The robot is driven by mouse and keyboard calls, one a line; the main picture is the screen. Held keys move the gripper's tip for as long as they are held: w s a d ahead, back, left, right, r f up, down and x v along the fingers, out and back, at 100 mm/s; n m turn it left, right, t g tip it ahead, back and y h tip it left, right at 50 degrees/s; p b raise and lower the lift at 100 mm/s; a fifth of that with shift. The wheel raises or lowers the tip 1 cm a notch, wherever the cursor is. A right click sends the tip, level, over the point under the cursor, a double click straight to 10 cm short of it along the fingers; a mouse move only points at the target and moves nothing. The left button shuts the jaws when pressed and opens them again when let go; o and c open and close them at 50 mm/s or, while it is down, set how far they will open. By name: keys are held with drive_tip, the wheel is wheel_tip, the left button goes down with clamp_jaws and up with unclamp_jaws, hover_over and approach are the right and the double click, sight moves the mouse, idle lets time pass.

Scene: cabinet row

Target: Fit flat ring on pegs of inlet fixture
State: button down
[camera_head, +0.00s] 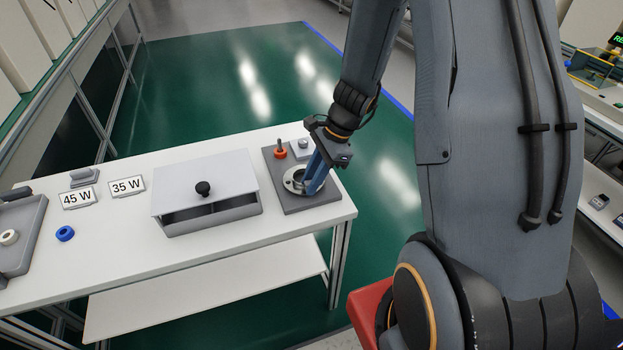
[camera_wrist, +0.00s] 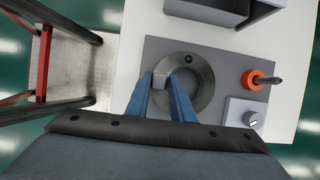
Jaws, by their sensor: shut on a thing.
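The flat grey ring (camera_head: 288,179) is at the middle of the dark grey plate of the inlet fixture (camera_head: 318,204). In the wrist view the ring (camera_wrist: 208,88) appears over the plate (camera_wrist: 222,48), with a dark round spot, a hole or peg, near its far side. My gripper (camera_head: 312,182) points down at the ring, its blue fingers at the ring's near left part in the wrist view (camera_wrist: 162,78). A small light grey block, seemingly part of the ring, is between the fingertips. The pegs are mostly hidden, and I cannot tell whether the ring lies flat on the plate.
An orange collar with a dark stem (camera_head: 280,152) and a small grey knob box (camera_head: 302,147) stand on the plate's far side. A grey box with a black knob (camera_head: 204,188) is left of the fixture.

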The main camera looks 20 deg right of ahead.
drive_tip(key=shift+f+b, duration=0.35)
drive_tip(key=shift+f, duration=0.15)
drive_tip(key=c, duration=1.6)
unclamp_jaws()
drive_tip(key=v, duration=0.8)
